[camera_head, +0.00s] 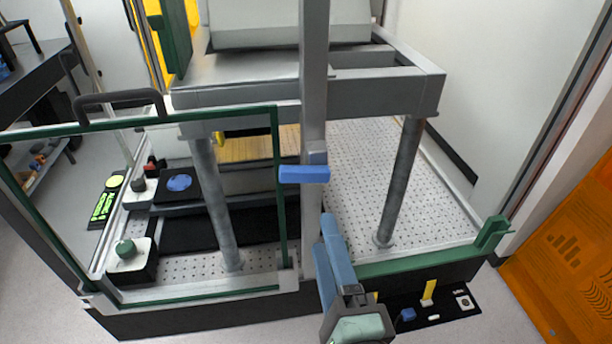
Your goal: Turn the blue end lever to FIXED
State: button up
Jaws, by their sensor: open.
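A blue lever bar (304,175) shows on the front of the grey upright post, lying about level and reaching to the left. A small bluish block sits just above its right end. No FIXED marking can be read. My gripper (329,232) comes up from the bottom, with its long blue-grey fingers pointing up along the post's lower part. It is open and looks empty. Its tips are below and slightly right of the lever, apart from it in the picture. The gripper and wrist hide the post's foot.
A green-framed door panel with a dark handle (119,102) stands at the left. Behind it are a green-topped knob box (126,250) and a perforated plate (352,185). A green bracket (491,235) stands at right. A black mat (455,302) with small items lies low right.

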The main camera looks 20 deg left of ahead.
aim_at(308, 178)
jog(key=p+x, duration=0.4)
jog(key=x, duration=0.6)
jog(key=shift+w+a+r, duration=0.15)
jog(key=shift+w+a, duration=0.05)
jog(key=shift+w, duration=0.05)
jog(key=shift+w+a+p, duration=0.35)
jog(key=shift+w+a, duration=0.05)
jog(key=shift+w, duration=0.2)
grip_shut()
